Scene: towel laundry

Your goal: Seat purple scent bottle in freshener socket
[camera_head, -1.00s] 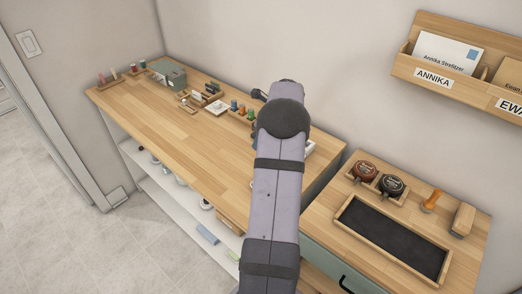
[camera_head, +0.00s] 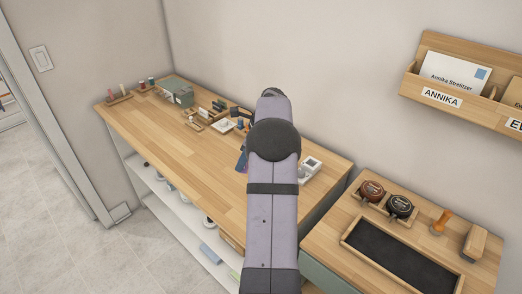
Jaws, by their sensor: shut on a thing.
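My arm rises through the middle of the head view and bends over the wooden counter (camera_head: 185,150). My gripper's fingers are hidden behind it. A small dark, bluish part shows just left of the arm's joint, too little to tell what it is. I cannot make out the purple scent bottle. A white device (camera_head: 311,167) stands on the counter just right of the arm; I cannot tell whether it is the freshener.
A white dish (camera_head: 222,126), wooden holders and a grey-green box (camera_head: 178,96) stand toward the counter's far left end. The counter's front left is clear. At right, a lower surface holds a dark tray (camera_head: 400,258), two round-topped items and a stamp (camera_head: 440,222). A letter rack (camera_head: 455,75) hangs above.

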